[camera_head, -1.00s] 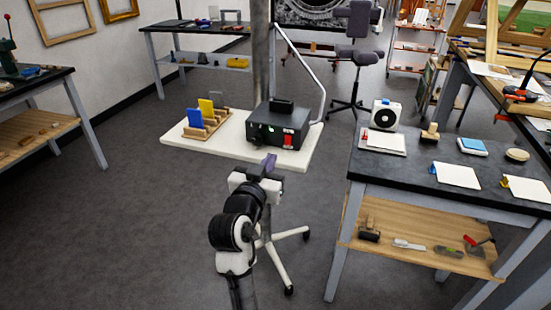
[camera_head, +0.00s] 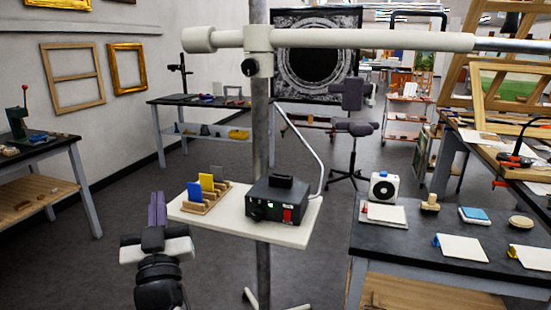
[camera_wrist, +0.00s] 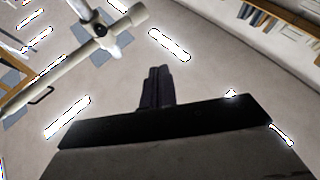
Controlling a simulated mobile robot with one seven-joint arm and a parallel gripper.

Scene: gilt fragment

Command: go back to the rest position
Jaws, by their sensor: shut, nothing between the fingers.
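My gripper (camera_head: 157,209) is at the lower left of the head view, left of the white stand shelf (camera_head: 262,228). Its purple-grey fingers are together, point upward and hold nothing. In the wrist view the shut fingers (camera_wrist: 157,88) stand against the pale ceiling with its bright lamps.
The shelf carries a wooden rack (camera_head: 211,196) with coloured cards and a black box (camera_head: 283,198). A post (camera_head: 263,150) with a white crossbar (camera_head: 350,39) rises behind. A dark-topped bench (camera_head: 400,238) stands right, another table (camera_head: 45,152) left. Open floor lies at left.

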